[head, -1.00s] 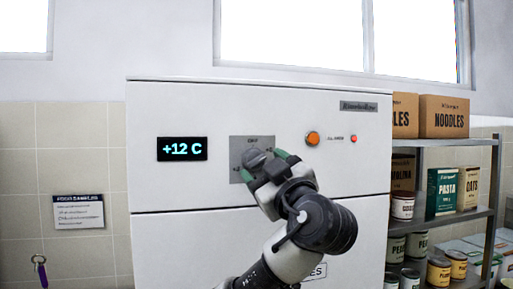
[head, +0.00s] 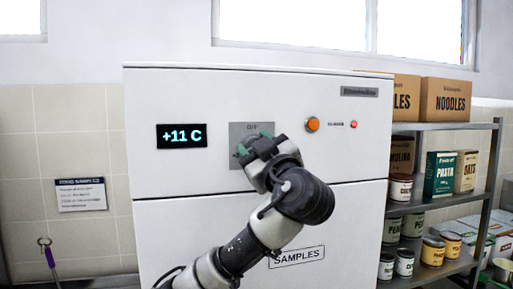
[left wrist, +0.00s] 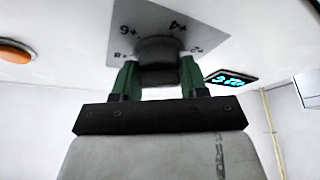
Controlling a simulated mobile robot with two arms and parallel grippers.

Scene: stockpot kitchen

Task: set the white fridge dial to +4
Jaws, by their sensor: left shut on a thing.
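The white fridge (head: 215,95) fills the middle of the head view. Its dark display (head: 182,136) reads "+11 C" in the head view. The dial plate (head: 240,176) is grey, with "OFF" at its top; my left gripper hides much of it. My left gripper (head: 258,152) is at the dial. In the left wrist view, its two green fingertips (left wrist: 158,78) are shut on the sides of the dark dial knob (left wrist: 160,55). Marks around the knob include "+4" and "+6". Where the knob points is hidden. My right gripper is not in view.
An orange button (head: 312,124) and a small red light (head: 353,124) are right of the dial. A "SAMPLES" label (head: 297,257) is on the lower door. A shelf (head: 440,126) with boxes and cans stands at the right. A sign (head: 80,194) hangs on the tiled wall.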

